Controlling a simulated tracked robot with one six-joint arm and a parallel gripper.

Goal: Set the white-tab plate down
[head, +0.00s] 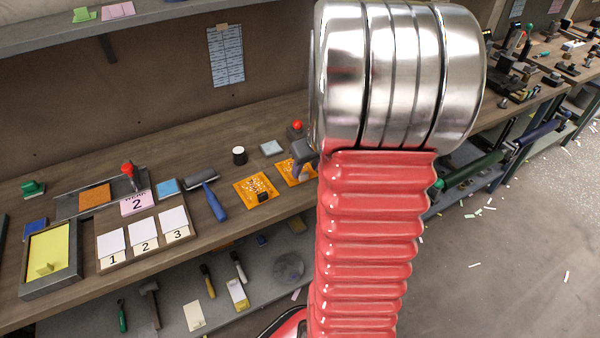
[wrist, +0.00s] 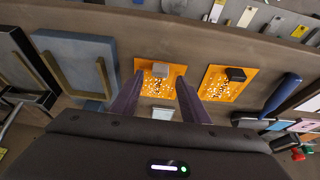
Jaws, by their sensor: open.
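The white-tab plate (wrist: 172,73) is an orange square with white specks and a pale tab (wrist: 160,70). It appears to lie flat on the workbench. My gripper (wrist: 160,80) is open, with one dark finger at each side of this plate in the wrist view. I cannot tell whether the fingers touch it. In the head view the white-tab plate (head: 287,171) is partly hidden behind my arm, and part of my gripper (head: 302,154) shows above it. A similar orange plate with a black tab (head: 252,188) lies to its left; it also shows in the wrist view (wrist: 214,82).
A blue-handled roller (head: 214,201) lies left of the black-tab plate. A numbered card board (head: 128,250) and a grey tray with a yellow sheet (head: 47,251) are further left. A black-and-white roll (head: 239,156) and a pale blue block (head: 271,147) stand behind the plates.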

